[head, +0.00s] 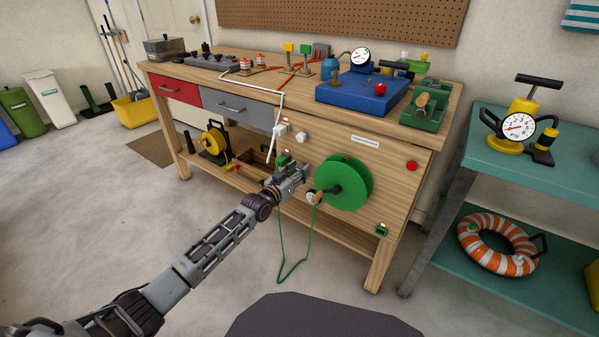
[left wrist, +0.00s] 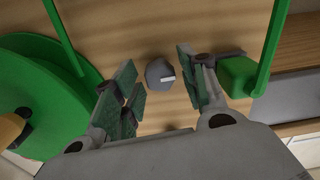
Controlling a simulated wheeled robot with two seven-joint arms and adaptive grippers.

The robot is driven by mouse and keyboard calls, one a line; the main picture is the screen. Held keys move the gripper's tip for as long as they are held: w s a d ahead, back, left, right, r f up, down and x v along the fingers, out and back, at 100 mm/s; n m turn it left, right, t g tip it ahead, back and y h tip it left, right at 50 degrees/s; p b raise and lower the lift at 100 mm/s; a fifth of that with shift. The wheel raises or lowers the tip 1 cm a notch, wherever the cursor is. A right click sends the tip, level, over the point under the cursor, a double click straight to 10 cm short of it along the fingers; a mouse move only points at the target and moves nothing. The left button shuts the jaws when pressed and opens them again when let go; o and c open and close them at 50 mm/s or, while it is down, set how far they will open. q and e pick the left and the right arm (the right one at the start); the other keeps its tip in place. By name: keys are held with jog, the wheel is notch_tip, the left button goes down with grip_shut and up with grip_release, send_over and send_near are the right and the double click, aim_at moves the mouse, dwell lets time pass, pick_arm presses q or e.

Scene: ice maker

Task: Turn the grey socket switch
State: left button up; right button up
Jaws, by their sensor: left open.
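The grey socket switch (left wrist: 160,73) is a small rounded knob with a white mark on the wooden front panel. In the left wrist view it sits between the two fingers of my left gripper (left wrist: 157,66), with a gap on each side. In the head view my left gripper (head: 302,173) is at the workbench's front panel, left of the green reel (head: 343,182), and it hides the switch there. The gripper is open and empty. A green plug (left wrist: 237,77) is just right of the right finger in the left wrist view. My right gripper is not in view.
A green cord (head: 281,262) hangs in a loop below my left gripper. The blue box (head: 335,95) is on the workbench top. Open floor lies in front.

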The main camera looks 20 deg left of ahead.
pick_arm(q)
jog(key=c, duration=0.7)
jog(key=shift+n+p, duration=0.4)
jog(key=shift+n, duration=1.3)
